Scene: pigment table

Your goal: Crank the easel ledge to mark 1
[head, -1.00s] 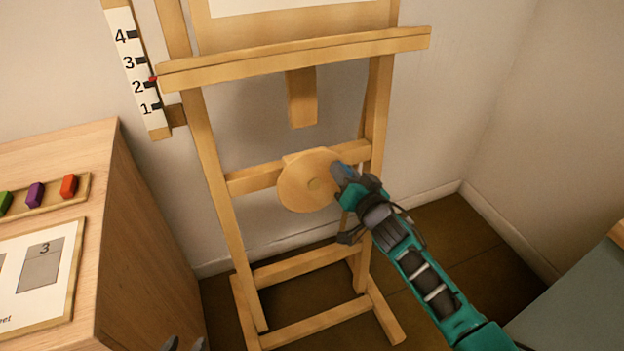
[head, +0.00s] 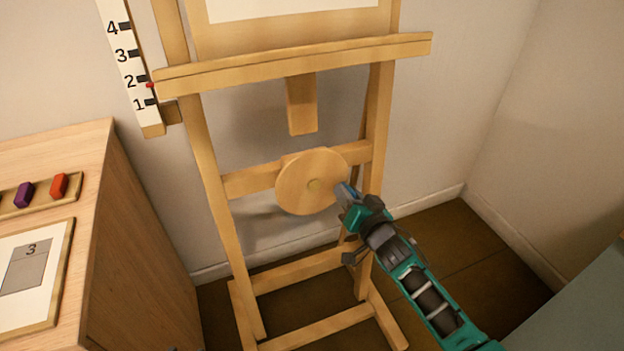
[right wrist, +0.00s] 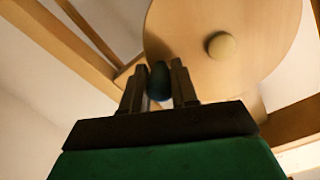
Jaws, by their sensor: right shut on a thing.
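The wooden easel's ledge (head: 300,61) runs across the upper middle of the head view. A small red pointer (head: 150,86) at its left end is by mark 2, a little below its tick, on the white scale (head: 122,45). The round wooden crank disc (head: 305,183) sits on the easel's lower crossbar. My right gripper (head: 345,193) is at the disc's right edge. In the right wrist view its two fingers are closed around the dark blue crank handle (right wrist: 159,80); the disc (right wrist: 260,55) shows behind. My left gripper is not in view.
A wooden cabinet (head: 135,240) stands at the left, with a tray of coloured blocks (head: 58,186) and a numbered sheet (head: 30,270) on top. A grey-green surface (head: 580,310) is at the lower right. Walls stand behind the easel and to the right.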

